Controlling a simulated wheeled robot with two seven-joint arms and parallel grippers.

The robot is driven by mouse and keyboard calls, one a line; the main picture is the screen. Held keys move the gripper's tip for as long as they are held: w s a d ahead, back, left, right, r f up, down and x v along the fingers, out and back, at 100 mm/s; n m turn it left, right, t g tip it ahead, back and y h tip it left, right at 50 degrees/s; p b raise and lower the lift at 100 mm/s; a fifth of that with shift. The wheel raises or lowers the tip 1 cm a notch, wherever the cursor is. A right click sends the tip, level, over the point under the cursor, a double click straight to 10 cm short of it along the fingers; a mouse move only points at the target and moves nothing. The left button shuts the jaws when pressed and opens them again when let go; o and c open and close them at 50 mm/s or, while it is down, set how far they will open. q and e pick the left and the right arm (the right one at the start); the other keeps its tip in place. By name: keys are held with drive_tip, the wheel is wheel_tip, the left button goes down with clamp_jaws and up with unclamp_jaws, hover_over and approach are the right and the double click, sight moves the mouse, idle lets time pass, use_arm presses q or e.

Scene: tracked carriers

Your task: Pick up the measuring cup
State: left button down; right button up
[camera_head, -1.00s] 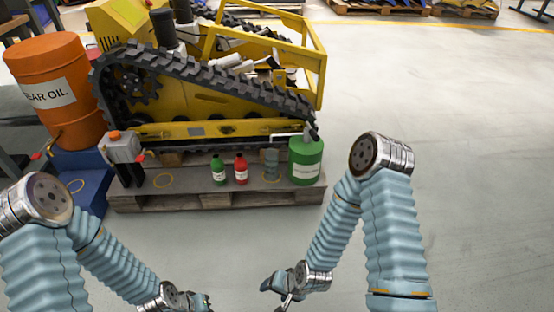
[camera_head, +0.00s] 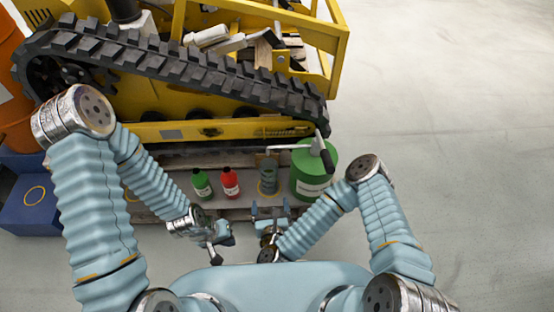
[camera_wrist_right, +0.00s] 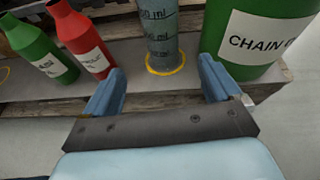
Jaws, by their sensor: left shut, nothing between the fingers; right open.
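The measuring cup (camera_head: 268,177) is a grey, see-through cylinder with volume marks. It stands upright in a yellow ring on the wooden pallet, between the red bottle and the green can. In the right wrist view the cup (camera_wrist_right: 161,35) stands ahead, between and beyond the fingers, its top cut off by the frame. My right gripper (camera_head: 270,206) is open and empty in front of the cup; its blue fingers show in the wrist view (camera_wrist_right: 160,90). My left gripper (camera_head: 217,254) is shut and empty, lower left of the right one, off the pallet's front edge.
A green bottle (camera_head: 202,184) and a red bottle (camera_head: 230,183) stand left of the cup. A large green chain oil can (camera_head: 312,176) stands close on its right, with a spout and handle above. The yellow tracked carrier (camera_head: 160,97) is behind. Open floor (camera_head: 450,150) lies right.

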sight(269, 184)
drive_tip(key=shift+m, duration=0.5)
drive_tip(key=b+x, duration=0.2)
drive_tip(key=b, duration=0.1)
drive_tip(key=b+x, duration=0.2)
drive_tip(key=x, duration=0.1)
drive_tip(key=b+x, duration=0.3)
drive_tip(key=shift+w+d+b, duration=0.25)
drive_tip(key=shift+d+b, duration=0.1)
drive_tip(key=shift+w+f, duration=0.1)
drive_tip(key=shift+w, duration=0.4)
drive_tip(key=b+x, duration=0.1)
drive_tip(key=x, duration=0.1)
drive_tip(key=b+x, duration=0.2)
drive_tip(key=shift+w+a+f, duration=0.2)
drive_tip(key=shift+f, duration=0.3)
drive_tip(key=shift+w, duration=0.2)
drive_tip(key=c, duration=1.2)
use_arm(q)
wheel_tip(269, 184, down, 11)
drive_tip(key=w, duration=0.1)
drive_tip(key=shift+d+f, duration=0.15)
drive_tip(key=shift+d, duration=0.15)
use_arm(e)
drive_tip(key=shift+c, duration=0.2)
drive_tip(key=shift+r, duration=0.15)
